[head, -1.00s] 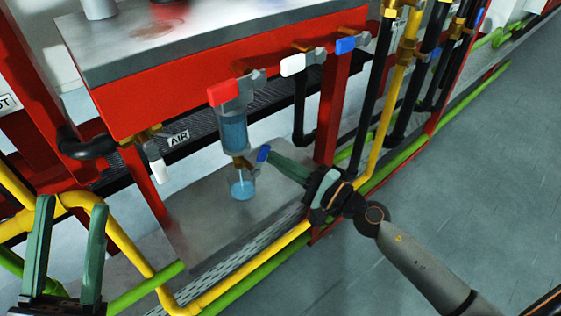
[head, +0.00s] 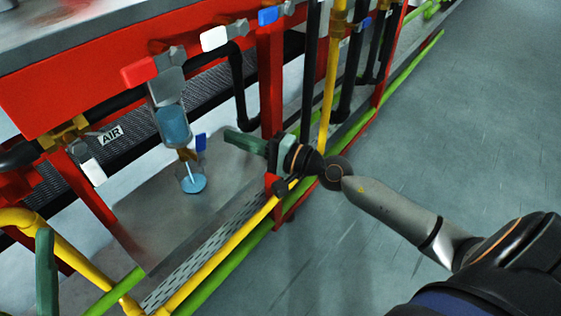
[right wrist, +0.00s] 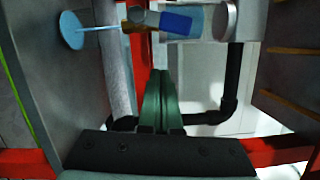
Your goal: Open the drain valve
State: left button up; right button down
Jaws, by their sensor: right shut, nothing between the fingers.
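The drain valve is a small brass body (head: 186,154) with a blue handle (head: 201,142), under the clear filter bowl (head: 173,126). A thin pale stream runs from it into a clear cup (head: 193,184) holding blue liquid. My right gripper (head: 229,134) is shut and empty, just right of the blue handle with a small gap. In the right wrist view its green fingers (right wrist: 160,76) lie together, and the blue handle (right wrist: 176,23) is beyond their tips. Of my left gripper, one green finger (head: 46,270) shows at lower left; the other is out of view.
Above are a red handle (head: 139,71), a white handle (head: 214,38) and another blue handle (head: 269,15). A red post (head: 271,85) and a yellow pipe (head: 333,70) stand close to my right gripper. Green pipes run low along the frame. The floor at right is clear.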

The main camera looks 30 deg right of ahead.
jog(key=b+v, duration=0.2)
jog(key=v, duration=0.7)
jog(key=shift+s+b, duration=0.4)
jog(key=shift+d+f, duration=0.1)
jog(key=shift+f, duration=0.05)
